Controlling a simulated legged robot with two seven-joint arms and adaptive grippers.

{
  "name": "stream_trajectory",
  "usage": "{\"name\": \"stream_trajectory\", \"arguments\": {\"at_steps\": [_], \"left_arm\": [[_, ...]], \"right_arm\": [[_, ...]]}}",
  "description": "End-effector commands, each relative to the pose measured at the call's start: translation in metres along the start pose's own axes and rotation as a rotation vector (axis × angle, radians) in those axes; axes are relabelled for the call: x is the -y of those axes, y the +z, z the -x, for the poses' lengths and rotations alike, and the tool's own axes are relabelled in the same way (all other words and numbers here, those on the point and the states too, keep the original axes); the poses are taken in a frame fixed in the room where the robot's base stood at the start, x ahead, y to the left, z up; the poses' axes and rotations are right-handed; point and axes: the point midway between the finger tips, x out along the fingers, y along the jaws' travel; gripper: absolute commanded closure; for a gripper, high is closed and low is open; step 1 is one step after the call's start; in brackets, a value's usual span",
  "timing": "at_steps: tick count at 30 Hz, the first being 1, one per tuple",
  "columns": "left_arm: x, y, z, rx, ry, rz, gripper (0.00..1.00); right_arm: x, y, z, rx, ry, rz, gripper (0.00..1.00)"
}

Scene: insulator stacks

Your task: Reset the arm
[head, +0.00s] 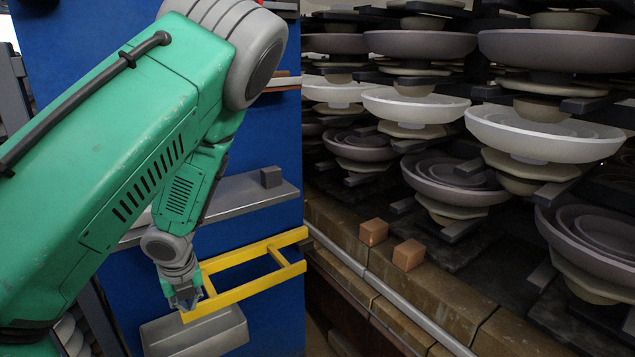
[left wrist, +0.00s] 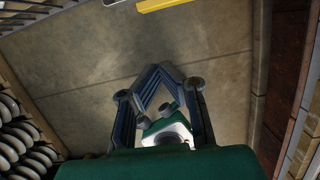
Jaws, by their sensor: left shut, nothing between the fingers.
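My left arm comes into the head view from the left, green with grey joints. My left gripper (head: 185,297) points down beside the yellow frame, and I cannot tell whether it touches it. In the left wrist view my left gripper (left wrist: 157,75) has its fingertips together with nothing held, above a bare brown-grey floor (left wrist: 215,50). My right gripper is in neither view.
Insulator stacks with grey and white discs (head: 535,132) fill the right side. Two orange-brown blocks (head: 373,232) sit on the brick ledge (head: 440,290). A yellow frame (head: 245,290), a grey shelf (head: 245,192) and a grey bin (head: 205,335) stand by the blue panel (head: 275,130).

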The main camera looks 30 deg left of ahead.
Motion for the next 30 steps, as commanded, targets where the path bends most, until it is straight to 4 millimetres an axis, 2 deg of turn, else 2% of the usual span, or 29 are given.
{"name": "stream_trajectory", "arguments": {"at_steps": [5, 8, 11, 12, 15, 18, 21, 25, 30], "left_arm": [[0.003, -0.015, -0.007, -0.018, -0.006, 0.054, 1.0], [0.01, -0.05, -0.03, -0.074, -0.024, 0.22, 1.0], [0.018, -0.109, -0.064, -0.161, -0.029, 0.523, 1.0], [0.02, -0.136, -0.076, -0.195, -0.022, 0.666, 1.0], [0.018, -0.198, -0.101, -0.257, 0.017, 1.03, 1.0], [0.009, -0.248, -0.118, -0.274, 0.075, 1.363, 1.0], [-0.004, -0.285, -0.126, -0.256, 0.128, 1.63, 1.0], [-0.018, -0.311, -0.13, -0.217, 0.17, 1.85, 1.0], [-0.023, -0.32, -0.13, -0.194, 0.183, 1.932, 1.0]], "right_arm": [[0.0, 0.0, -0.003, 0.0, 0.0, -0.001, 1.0], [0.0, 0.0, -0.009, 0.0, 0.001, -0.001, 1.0], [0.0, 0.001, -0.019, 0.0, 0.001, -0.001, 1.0], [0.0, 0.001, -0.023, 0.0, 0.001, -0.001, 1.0], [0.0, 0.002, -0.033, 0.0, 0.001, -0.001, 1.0], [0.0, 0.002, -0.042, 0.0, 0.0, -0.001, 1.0], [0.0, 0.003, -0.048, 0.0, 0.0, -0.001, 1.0], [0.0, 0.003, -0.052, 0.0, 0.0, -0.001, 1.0], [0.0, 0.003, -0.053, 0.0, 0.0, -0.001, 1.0]]}}
